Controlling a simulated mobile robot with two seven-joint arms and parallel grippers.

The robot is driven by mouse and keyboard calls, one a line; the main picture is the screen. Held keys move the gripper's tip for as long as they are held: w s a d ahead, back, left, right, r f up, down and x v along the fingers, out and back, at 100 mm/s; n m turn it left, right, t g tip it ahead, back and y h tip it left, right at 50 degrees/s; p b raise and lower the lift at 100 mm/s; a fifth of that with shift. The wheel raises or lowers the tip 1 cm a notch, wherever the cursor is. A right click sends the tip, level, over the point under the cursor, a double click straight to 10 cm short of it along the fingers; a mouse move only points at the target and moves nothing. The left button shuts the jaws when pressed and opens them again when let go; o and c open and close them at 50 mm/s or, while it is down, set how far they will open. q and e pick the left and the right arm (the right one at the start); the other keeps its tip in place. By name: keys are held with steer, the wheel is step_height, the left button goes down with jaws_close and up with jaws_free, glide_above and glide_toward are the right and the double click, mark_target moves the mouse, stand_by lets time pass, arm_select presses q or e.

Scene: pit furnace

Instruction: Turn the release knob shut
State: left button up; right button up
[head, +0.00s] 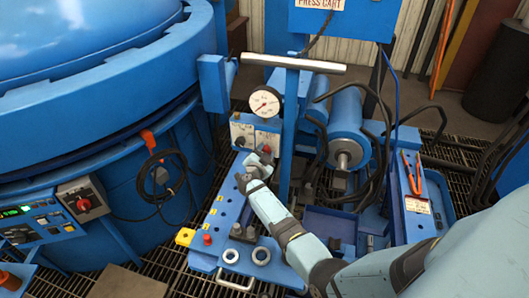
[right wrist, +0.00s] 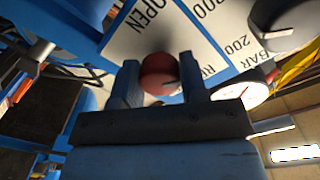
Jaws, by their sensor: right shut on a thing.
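The release knob (right wrist: 160,74) is round and red, on a white plate (right wrist: 150,38) marked OPEN in the right wrist view. My right gripper (right wrist: 161,82) has one finger on each side of it and is shut on it. In the head view the red knob (head: 267,149) shows small at the lower edge of its plate, just beyond the tips of my right gripper (head: 262,159). The knob's exact turn angle cannot be told. My left gripper is not in view.
A round pressure gauge (head: 265,102) stands above the plates. A tall T-handle (head: 290,64) rises to the right of my right gripper. A blue cylinder (head: 346,128) with black hoses is farther right. The large blue furnace (head: 100,90) fills the left.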

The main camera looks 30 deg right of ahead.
steer(key=m+b, duration=0.1)
steer(key=m, duration=0.2)
steer(key=shift+f+m, duration=0.15)
steer(key=shift+m, duration=0.15)
steer(key=m+b, duration=0.1)
steer(key=m, duration=0.2)
steer(key=m+b, duration=0.2)
steer(key=m, duration=0.1)
steer(key=shift+m+t, duration=0.3)
steer(key=shift+m+b, duration=0.3)
steer(key=shift+m, duration=0.4)
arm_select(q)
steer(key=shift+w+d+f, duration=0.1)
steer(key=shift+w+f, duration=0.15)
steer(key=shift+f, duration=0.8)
arm_select(e)
steer(key=shift+m, duration=0.3)
steer(key=o, duration=0.9)
steer(key=shift+d, duration=0.1)
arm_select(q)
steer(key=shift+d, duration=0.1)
